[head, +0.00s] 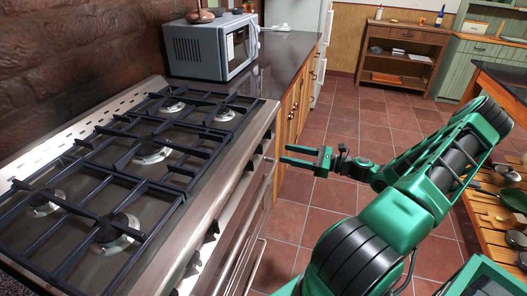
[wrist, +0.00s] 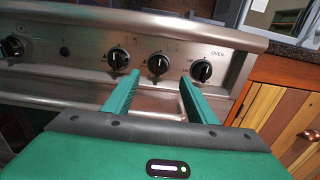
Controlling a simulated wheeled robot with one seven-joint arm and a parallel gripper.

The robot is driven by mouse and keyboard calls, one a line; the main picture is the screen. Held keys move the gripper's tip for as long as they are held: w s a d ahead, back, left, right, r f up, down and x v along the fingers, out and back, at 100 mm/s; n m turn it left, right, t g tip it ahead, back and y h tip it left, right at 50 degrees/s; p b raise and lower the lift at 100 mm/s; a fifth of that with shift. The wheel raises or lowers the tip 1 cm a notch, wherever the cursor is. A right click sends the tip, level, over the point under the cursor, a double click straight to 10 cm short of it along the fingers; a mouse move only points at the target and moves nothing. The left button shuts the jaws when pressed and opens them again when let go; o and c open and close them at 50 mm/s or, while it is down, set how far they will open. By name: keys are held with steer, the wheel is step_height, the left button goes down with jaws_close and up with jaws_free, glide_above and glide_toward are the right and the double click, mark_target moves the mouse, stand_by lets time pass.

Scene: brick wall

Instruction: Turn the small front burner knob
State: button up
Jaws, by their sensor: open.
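The stove's front panel (wrist: 85,50) carries a row of black round knobs in the wrist view. One knob (wrist: 158,64) shows between my fingertips, with another knob (wrist: 118,58) just to its left. A knob (wrist: 201,70) near the "OVEN" lettering is at the right, and one more (wrist: 13,46) is at the far left. I cannot read which is the small front burner knob. My gripper (wrist: 160,76) is open and empty, its green fingers pointing at the panel. In the head view my gripper (head: 284,154) is close to the stove front; contact with a knob cannot be told.
The stove top (head: 150,183) with black grates is at the left. A counter (head: 284,52) with a microwave (head: 209,46) stands beyond it, above wooden cabinets (head: 292,115). A wooden table (head: 498,228) with cookware is at the right. Tiled floor (head: 335,197) lies open between.

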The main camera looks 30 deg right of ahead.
mark_target(259, 150)
steer(key=x, duration=0.9)
steer(key=shift+w+a, duration=0.3)
